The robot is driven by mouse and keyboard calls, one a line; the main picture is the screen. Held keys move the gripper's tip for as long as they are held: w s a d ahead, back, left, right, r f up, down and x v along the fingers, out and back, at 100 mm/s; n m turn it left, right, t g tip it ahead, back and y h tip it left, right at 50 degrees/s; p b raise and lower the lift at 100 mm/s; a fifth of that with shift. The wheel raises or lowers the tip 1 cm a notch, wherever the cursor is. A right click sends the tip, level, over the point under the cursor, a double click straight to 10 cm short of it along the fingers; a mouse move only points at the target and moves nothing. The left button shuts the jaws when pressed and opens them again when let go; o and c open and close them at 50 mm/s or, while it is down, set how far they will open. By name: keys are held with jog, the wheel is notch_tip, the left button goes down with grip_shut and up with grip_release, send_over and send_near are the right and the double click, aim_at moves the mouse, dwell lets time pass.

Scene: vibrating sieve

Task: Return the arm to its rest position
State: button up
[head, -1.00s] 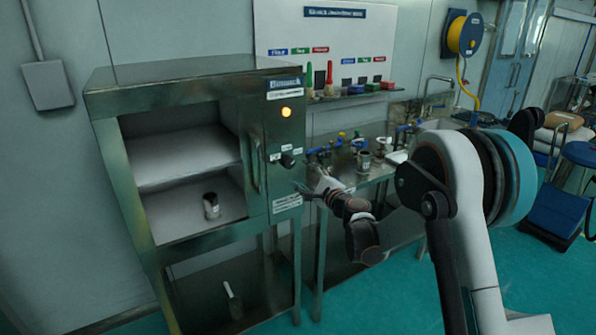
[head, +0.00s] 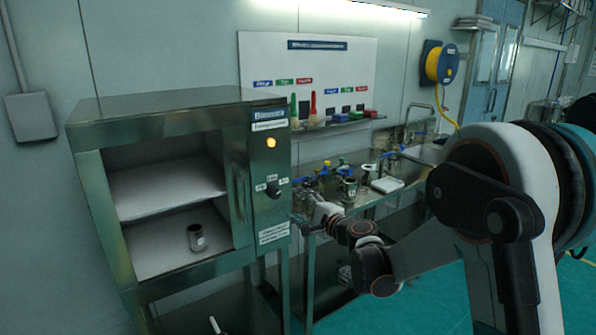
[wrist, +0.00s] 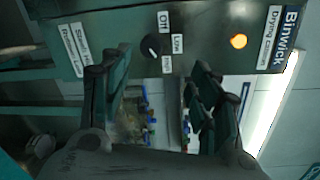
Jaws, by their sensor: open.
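My gripper (head: 303,212) is beside the right front edge of the metal drying oven (head: 180,103), near its control panel. The wrist view shows my gripper (wrist: 160,100) with its two fingers spread wide and nothing between them. The oven's dial (wrist: 153,46), marked Off, Low and High, and its lit orange lamp (wrist: 238,41) show beyond the fingers. Whether a fingertip touches the panel, I cannot tell. My arm reaches in from the right side of the head view, bent at the elbow.
A small labelled can (head: 196,238) stands on the oven's lower shelf. A steel bench (head: 375,197) to the right holds several valves, a can and a white tray (head: 387,185). A whiteboard (head: 330,62) and a yellow hose reel (head: 440,64) are on the wall. Floor at right is clear.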

jog(key=s+d+r+n+g+h, duration=0.1)
jog(key=s+d+r+n, duration=0.15)
jog(key=s, duration=0.45)
jog(key=s+d+r+n+g+h, duration=0.1)
jog(key=s+n+g, duration=0.15)
jog(key=s, duration=0.35)
jog(key=s+d+r+n+h, duration=0.1)
jog(key=s+d+r+n, duration=0.15)
jog(key=s, duration=0.45)
jog(key=s+d+f+n+g+h, duration=0.1)
jog(key=s+d, duration=0.3)
jog(key=s, duration=0.4)
jog(key=s+d+f+n+g+h, duration=0.1)
jog(key=s+d+f+n+h, duration=0.2)
jog(key=s+d, duration=0.2)
jog(key=s+d+f+n+g+h, duration=0.1)
jog(key=s+d+f+n+h, duration=0.2)
jog(key=s, duration=0.7)
jog(key=shift+s+d, duration=0.3)
jog(key=shift+d, duration=0.35)
